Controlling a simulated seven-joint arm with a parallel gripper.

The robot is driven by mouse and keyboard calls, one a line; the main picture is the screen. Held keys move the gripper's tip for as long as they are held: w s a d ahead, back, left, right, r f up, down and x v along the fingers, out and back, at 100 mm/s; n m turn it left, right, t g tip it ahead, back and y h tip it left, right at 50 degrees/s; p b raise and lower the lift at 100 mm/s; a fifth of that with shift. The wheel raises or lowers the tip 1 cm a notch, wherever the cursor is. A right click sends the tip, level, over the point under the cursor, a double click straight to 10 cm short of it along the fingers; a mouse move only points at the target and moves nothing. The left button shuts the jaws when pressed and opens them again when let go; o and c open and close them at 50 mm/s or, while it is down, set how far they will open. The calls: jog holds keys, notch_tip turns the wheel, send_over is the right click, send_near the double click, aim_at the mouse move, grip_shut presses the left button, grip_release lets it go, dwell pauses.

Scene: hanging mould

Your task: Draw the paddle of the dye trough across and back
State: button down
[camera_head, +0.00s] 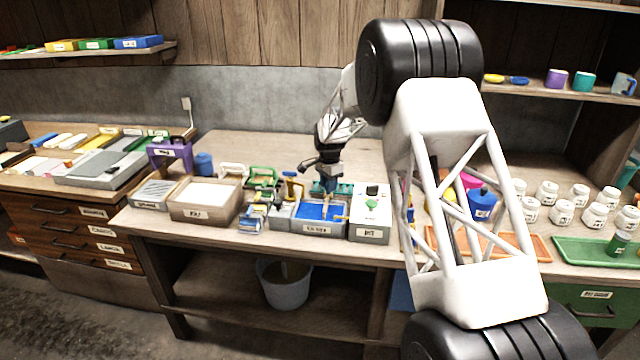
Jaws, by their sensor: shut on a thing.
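The dye trough (282,221) is a grey box with blue dye (318,211) inside and a white label on its front, near the front edge of the bench. My gripper (327,186) is over the back part of the trough, pointing down, and is shut on the paddle. The paddle is small here and mostly hidden by the gripper, so its exact position and tilt are unclear.
A control box (370,218) with a green button stands close on the trough's right. Green and blue tools crowd its left, beside a beige vat (206,212). My arm hides part of the right bench. The bench behind is clear.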

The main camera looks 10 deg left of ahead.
jog(key=d, duration=0.5)
jog(key=shift+d, duration=0.4)
jog(key=c, duration=0.8)
grip_release()
jog(key=shift+d, duration=0.1)
jog(key=shift+c, duration=0.2)
jog(key=shift+r, duration=0.1)
notch_tip(320, 180, up, 8)
